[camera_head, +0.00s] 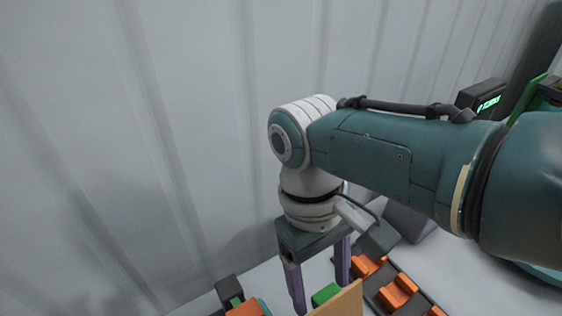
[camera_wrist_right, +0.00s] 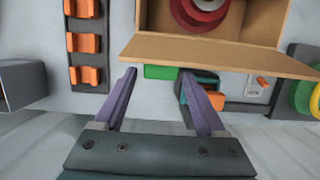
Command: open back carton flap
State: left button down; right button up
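An open brown carton (camera_wrist_right: 268,20) shows at the top of the right wrist view, with a red and white round thing (camera_wrist_right: 203,12) inside it. Its near flap (camera_wrist_right: 215,54) stands out from the rim toward my right gripper (camera_wrist_right: 158,72). The purple fingers are wide apart, with tips close to the flap's edge; I cannot tell if they touch it. In the head view the right gripper (camera_head: 320,282) points down, and only a piece of the flap (camera_head: 343,302) shows beside it. My left gripper is not in view.
A dark rack with orange holders (camera_wrist_right: 86,45) lies left of the carton. A green block (camera_wrist_right: 161,73) shows between the fingertips. Orange and teal parts (camera_wrist_right: 212,98) lie near the right finger. A grey ribbed wall (camera_head: 150,130) stands close behind the arm.

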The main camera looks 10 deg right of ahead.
jog(key=shift+o, duration=0.3)
jog(key=d+p+v, duration=0.1)
jog(key=p+v, duration=0.1)
jog(key=v, duration=0.8)
jog(key=shift+a, duration=0.5)
jog(key=shift+s, duration=0.1)
